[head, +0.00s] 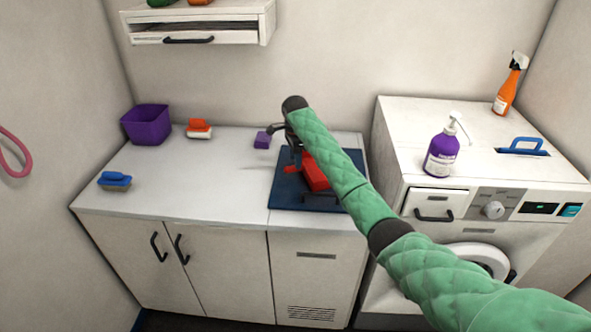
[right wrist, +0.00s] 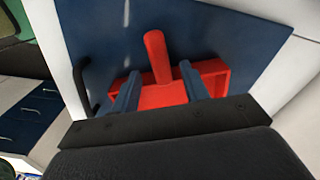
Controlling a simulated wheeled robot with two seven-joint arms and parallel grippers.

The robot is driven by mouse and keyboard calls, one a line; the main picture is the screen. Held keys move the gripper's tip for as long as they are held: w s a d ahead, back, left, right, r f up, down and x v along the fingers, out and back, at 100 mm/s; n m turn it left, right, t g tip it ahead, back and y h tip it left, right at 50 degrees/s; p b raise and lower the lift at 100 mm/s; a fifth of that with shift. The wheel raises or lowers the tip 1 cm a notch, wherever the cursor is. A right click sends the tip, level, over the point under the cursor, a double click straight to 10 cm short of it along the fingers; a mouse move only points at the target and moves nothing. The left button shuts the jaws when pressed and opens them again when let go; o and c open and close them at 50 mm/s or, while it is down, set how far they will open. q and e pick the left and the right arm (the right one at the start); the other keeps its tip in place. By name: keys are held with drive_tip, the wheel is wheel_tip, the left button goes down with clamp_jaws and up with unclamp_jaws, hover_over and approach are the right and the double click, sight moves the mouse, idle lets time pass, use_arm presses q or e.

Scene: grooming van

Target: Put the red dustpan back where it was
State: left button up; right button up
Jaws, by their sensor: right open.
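The red dustpan (head: 315,173) lies on a dark blue panel (head: 285,196) on the right part of the counter. My right arm hides part of it in the head view. My right gripper (head: 291,150) is above the dustpan, pointing down. In the right wrist view, the open fingers of this gripper (right wrist: 160,85) stand on either side of the dustpan's handle (right wrist: 155,55), with gaps to it. The dustpan's tray (right wrist: 210,80) shows behind and beside the fingers. I cannot tell how high the fingertips are above it. My left gripper is not in view.
A purple block (head: 262,140) lies just left of the panel. An orange-and-white brush (head: 199,129), a purple bin (head: 147,124) and a blue brush (head: 115,181) stand farther left. A purple pump bottle (head: 441,154) stands on the white machine at right. The counter's middle is clear.

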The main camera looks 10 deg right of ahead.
wheel_tip(320, 180, up, 3)
drive_tip(key=shift+r+b, duration=0.2)
drive_tip(key=shift+b, duration=0.4)
drive_tip(key=shift+r, duration=1.25)
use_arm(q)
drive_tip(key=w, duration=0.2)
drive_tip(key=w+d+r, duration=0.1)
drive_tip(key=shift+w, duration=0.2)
use_arm(e)
drive_tip(key=shift+r, duration=0.75)
